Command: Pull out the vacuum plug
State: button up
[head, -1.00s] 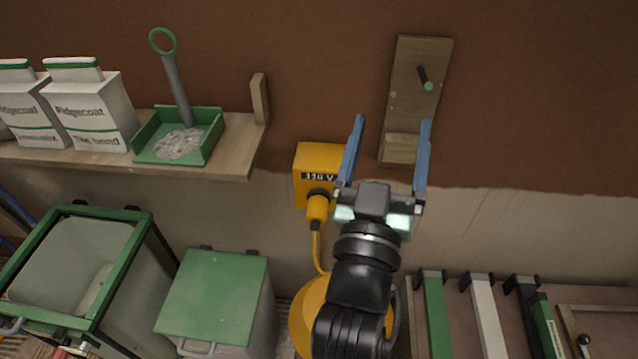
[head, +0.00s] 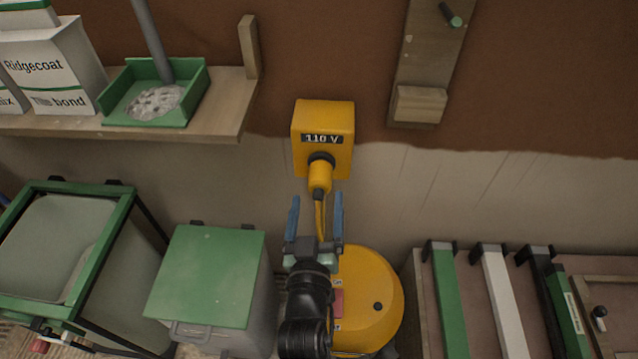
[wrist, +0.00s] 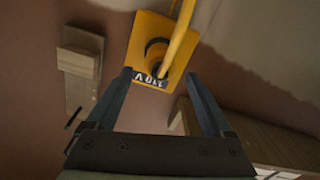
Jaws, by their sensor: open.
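The yellow vacuum plug (head: 320,176) sits in the yellow socket box (head: 341,116) marked 110 V on the wall. Its yellow cable (head: 319,214) runs down towards the round yellow vacuum (head: 378,287) on the floor. My gripper (head: 316,202) is open and empty, just below the plug in the head view, its blue fingers on either side of the cable. In the wrist view the socket box (wrist: 150,30) lies ahead beyond the fingertips (wrist: 158,76), and the cable (wrist: 181,40) crosses in front of it. The fingers do not appear to touch the plug.
A wooden shelf (head: 222,118) with bags and a green tray (head: 190,96) is at upper left. A wooden wall board with a peg (head: 425,60) is at upper right. Green-lidded bin (head: 212,270) stands left of the vacuum; levels (head: 452,300) lie at right.

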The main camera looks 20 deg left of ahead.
aim_at(319, 190)
jog(key=w+b, duration=0.1)
jog(key=w, duration=0.3)
jog(key=shift+a+f+b, duration=0.1)
jog(key=shift+a+b, duration=0.3)
jog(key=shift+w+a, duration=0.15)
jog(key=shift+w, duration=0.6)
grip_shut()
